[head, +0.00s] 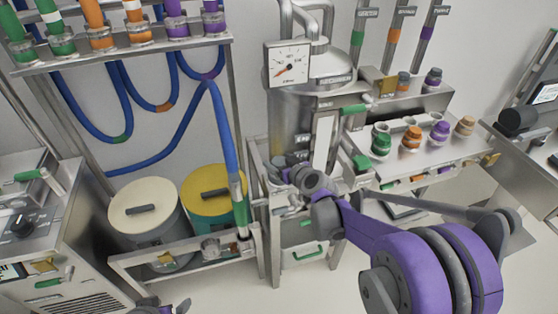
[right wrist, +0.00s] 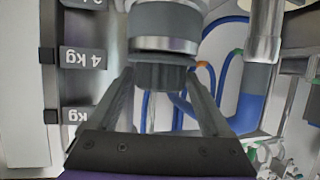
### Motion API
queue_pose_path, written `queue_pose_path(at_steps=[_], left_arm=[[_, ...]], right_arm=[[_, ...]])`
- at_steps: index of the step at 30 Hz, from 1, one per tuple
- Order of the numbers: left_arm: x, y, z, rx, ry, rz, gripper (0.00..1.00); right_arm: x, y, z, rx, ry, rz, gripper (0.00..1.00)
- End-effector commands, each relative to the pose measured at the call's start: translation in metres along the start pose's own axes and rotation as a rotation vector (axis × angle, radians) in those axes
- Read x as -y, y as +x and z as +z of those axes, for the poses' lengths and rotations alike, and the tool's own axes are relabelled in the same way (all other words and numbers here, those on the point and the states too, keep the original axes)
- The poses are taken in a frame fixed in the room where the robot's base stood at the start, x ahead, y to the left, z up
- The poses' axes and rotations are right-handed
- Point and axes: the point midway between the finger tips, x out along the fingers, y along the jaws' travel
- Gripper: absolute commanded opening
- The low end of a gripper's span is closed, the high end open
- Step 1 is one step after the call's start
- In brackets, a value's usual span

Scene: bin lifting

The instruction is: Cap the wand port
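My right gripper (head: 284,174) is in front of the lower part of the steel vessel (head: 290,118), beside its white level strip (head: 322,140). In the right wrist view its two fingers (right wrist: 160,80) close in on both sides of a dark ribbed end of a grey cap-like piece (right wrist: 166,30) with a silver band. Whether this piece is seated on a port is hidden. The blue wand hose (head: 225,135) hangs down to a green-banded end (head: 240,212) in the left frame. Part of my left gripper (head: 170,307) shows at the bottom edge; its fingers are mostly cut off.
Green (head: 381,140), orange (head: 411,137), purple (head: 440,131) and tan (head: 465,126) fittings stand on the right shelf. A cream-lidded bin (head: 135,207) and a yellow-lidded bin (head: 205,190) stand at left. A gauge (head: 288,66) is above. Floor is free at bottom centre.

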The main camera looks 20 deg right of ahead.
Motion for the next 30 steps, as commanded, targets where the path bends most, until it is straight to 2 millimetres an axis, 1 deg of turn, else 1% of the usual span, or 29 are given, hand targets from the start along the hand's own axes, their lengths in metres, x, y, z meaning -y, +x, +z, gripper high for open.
queue_pose_path(at_steps=[1,2,3,10,13,17,24,27,30], left_arm=[[0.000,0.000,0.000,0.000,0.000,0.000,1.00],[0.000,0.000,0.000,0.000,0.000,0.000,1.00],[0.000,0.000,0.000,0.000,0.000,0.000,1.00],[0.000,0.000,0.000,0.000,0.000,0.000,1.00],[0.000,-0.001,-0.001,-0.001,0.000,0.000,1.00],[0.000,-0.001,-0.002,-0.002,0.000,0.000,1.00],[0.000,-0.004,-0.006,-0.006,0.000,0.000,1.00],[0.000,-0.006,-0.007,-0.007,0.000,0.000,1.00],[0.000,-0.006,-0.009,-0.008,0.000,0.000,1.00]], right_arm=[[0.000,0.000,0.000,0.000,0.000,0.000,0.94],[0.000,0.000,0.000,0.000,0.000,0.000,0.99],[0.000,0.000,0.000,-0.001,0.000,0.000,1.00],[0.000,-0.001,-0.001,-0.001,0.000,0.001,1.00],[-0.001,-0.009,-0.001,-0.001,0.000,0.002,1.00],[0.000,-0.031,-0.001,-0.001,0.002,0.002,1.00],[-0.001,-0.079,-0.001,-0.001,0.001,0.003,1.00],[-0.001,-0.093,-0.002,-0.002,0.001,0.002,1.00],[-0.001,-0.102,-0.001,-0.001,0.001,0.002,1.00]])
